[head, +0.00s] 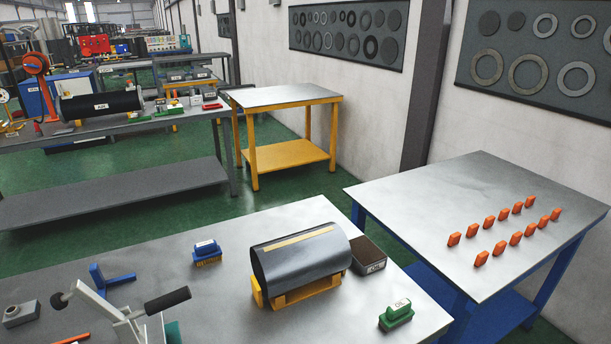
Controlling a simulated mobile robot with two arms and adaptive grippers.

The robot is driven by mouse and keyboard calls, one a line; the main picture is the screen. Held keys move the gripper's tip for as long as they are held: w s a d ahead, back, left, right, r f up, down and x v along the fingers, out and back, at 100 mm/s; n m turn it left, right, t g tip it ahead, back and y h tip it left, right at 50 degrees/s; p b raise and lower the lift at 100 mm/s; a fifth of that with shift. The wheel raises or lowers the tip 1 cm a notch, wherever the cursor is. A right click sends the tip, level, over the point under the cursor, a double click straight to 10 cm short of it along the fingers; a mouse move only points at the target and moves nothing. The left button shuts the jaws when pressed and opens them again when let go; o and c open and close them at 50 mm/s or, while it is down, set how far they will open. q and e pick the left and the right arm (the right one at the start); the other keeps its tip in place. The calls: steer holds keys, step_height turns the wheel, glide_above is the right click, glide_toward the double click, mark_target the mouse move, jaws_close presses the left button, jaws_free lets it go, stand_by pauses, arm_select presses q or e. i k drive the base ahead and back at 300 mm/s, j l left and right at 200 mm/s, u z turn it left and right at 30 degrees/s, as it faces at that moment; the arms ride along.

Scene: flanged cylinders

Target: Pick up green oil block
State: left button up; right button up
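The green oil block (396,315) sits on the near grey metal table (330,325), close to its right edge at the bottom of the head view. It has a pale label on top that appears to read OIL, and nothing covers it. Neither of my grippers shows in the head view.
A blue block (207,252) and a grey tool with black handles (125,312) are to the left. A blue-legged table (440,205) with several orange pieces stands at right.

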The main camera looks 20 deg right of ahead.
mark_target(396, 314)
steer(key=l+z, duration=0.15)
steer(key=z, duration=1.25)
steer(key=i+j, duration=0.05)
steer(key=j, duration=0.05)
